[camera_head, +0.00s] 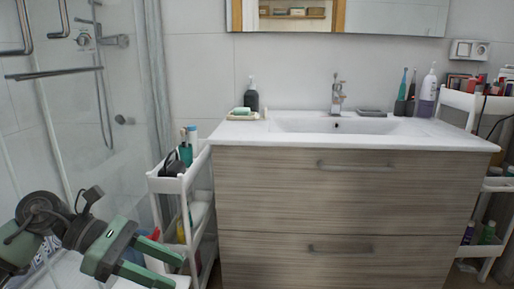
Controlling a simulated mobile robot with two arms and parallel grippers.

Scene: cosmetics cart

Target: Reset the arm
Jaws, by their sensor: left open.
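My left gripper (150,248) is at the lower left, at the end of my left arm, with green fingers and dark joints. Its fingers are spread and I see nothing held between them. It is in front of the lower part of the white cart (165,186) left of the vanity, and hides some of what is there. My right gripper is not in view.
A wood-grain vanity (330,185) with a white sink (335,125) fills the middle. A soap dispenser (251,97) stands on its left. Another white cart (458,100) with bottles is at the right. A glass shower screen (60,110) is at the left.

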